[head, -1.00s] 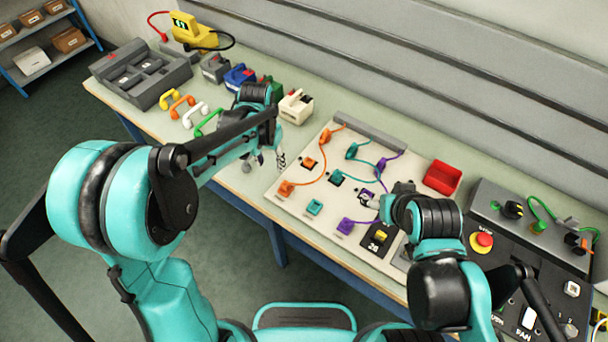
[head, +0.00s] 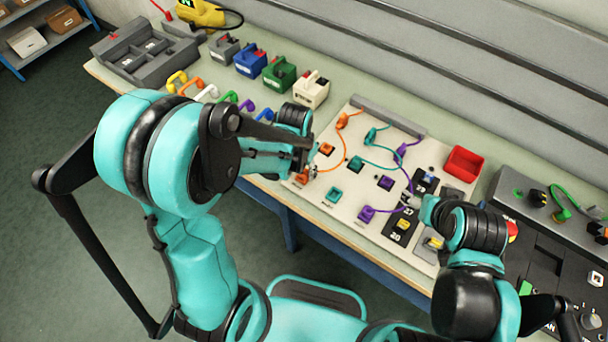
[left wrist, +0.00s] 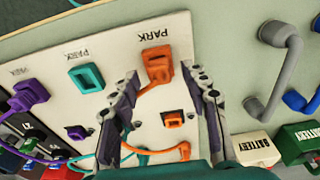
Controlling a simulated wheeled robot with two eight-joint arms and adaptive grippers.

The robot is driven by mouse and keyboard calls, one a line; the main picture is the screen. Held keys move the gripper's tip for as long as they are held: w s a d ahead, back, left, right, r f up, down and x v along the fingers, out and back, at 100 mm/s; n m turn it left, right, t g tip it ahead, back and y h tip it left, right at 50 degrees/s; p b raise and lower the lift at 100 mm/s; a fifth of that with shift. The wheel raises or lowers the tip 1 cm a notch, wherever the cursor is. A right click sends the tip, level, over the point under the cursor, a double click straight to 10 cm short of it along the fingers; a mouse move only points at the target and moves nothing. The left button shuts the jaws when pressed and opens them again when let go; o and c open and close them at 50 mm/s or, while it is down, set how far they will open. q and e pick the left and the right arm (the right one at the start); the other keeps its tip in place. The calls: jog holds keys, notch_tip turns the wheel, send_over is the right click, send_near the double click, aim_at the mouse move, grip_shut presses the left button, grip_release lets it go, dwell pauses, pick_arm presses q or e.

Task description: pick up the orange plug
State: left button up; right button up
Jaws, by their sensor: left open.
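The orange plug (left wrist: 157,62) sits at a spot marked PARK on the white panel (left wrist: 215,155), with an orange cord running from it. In the head view the plug (head: 301,178) is partly hidden by my left gripper (head: 312,168). In the left wrist view my left gripper (left wrist: 160,78) is open, its fingertips on either side of the plug's near part; I cannot tell if they touch it. An empty-looking orange socket (left wrist: 173,119) lies between the fingers. My right gripper (head: 412,202) is over the panel's right part, its fingers too small to read.
Teal plug (head: 370,135) and purple plug (head: 366,214) with cords are on the same panel. A red tray (head: 463,163) lies at its right. Battery boxes (head: 311,90) and coloured handles (head: 190,87) stand to the left. A control console (head: 550,255) is at the right.

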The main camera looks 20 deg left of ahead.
aim_at(307, 177)
pick_arm(q)
jog(key=shift+w+f, duration=0.1)
jog(key=shift+f, duration=0.35)
jog(key=shift+r, duration=0.1)
grip_shut()
jog(key=shift+r+p, duration=0.3)
jog(key=shift+r, duration=0.25)
jog(key=r, duration=0.2)
jog(key=d+r+p, duration=0.1)
jog(key=r, duration=0.1)
jog(key=shift+d+p, duration=0.2)
jog(key=shift+p, duration=0.1)
jog(key=s+d+r+p, duration=0.1)
jog(key=d+r+p, duration=0.1)
jog(key=d+r, duration=0.4)
jog(key=d, duration=0.4)
jog(key=shift+d, duration=0.15)
